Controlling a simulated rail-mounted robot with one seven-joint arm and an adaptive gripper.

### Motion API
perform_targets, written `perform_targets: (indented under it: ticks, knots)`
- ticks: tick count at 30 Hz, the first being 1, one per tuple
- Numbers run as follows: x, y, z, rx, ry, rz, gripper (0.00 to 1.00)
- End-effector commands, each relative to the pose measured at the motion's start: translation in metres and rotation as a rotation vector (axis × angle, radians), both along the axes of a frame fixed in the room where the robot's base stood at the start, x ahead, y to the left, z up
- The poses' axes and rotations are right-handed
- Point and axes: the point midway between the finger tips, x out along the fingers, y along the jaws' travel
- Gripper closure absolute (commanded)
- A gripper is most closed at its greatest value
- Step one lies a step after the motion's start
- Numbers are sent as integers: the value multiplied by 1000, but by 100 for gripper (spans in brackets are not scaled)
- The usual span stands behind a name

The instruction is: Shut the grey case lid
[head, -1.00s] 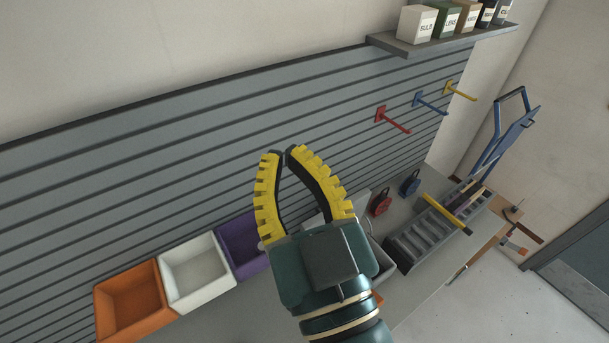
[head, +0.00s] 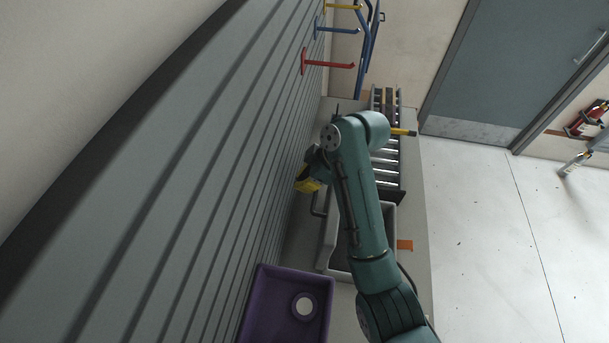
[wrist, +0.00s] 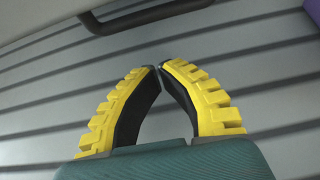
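The grey case (head: 334,273) stands on the bench, partly hidden behind my arm in the head view. Its lid (head: 327,232) is open, raised on the side toward the slatted wall, with a dark handle (head: 316,206). In the wrist view a pale lid edge (wrist: 45,20) and the handle (wrist: 150,14) cross the top. My gripper (head: 307,186) is beside the lid's far end, near the wall, partly hidden by my arm. In the wrist view my gripper (wrist: 160,66) has its yellow-padded fingers together at the tips, with nothing between them.
The slatted wall (head: 180,170) is close on the left. A purple bin (head: 262,305) holding a white round thing stands nearer. A grey rack (head: 388,170) lies beyond the case. Red (head: 328,65), blue and yellow hooks stick out above. The floor at right is clear.

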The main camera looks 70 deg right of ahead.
Motion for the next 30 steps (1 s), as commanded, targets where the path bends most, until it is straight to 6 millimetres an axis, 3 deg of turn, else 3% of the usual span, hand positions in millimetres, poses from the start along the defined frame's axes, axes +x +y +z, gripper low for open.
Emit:
perform_targets:
  ticks: [6,10,15,30]
  knots:
    - [25,5,-41,2,2,0,100]
    - [2,0,-35,-2,0,-5,100]
    - [-13,-2,-35,-2,0,-2,100]
    - [-13,-4,-35,0,-14,-6,100]
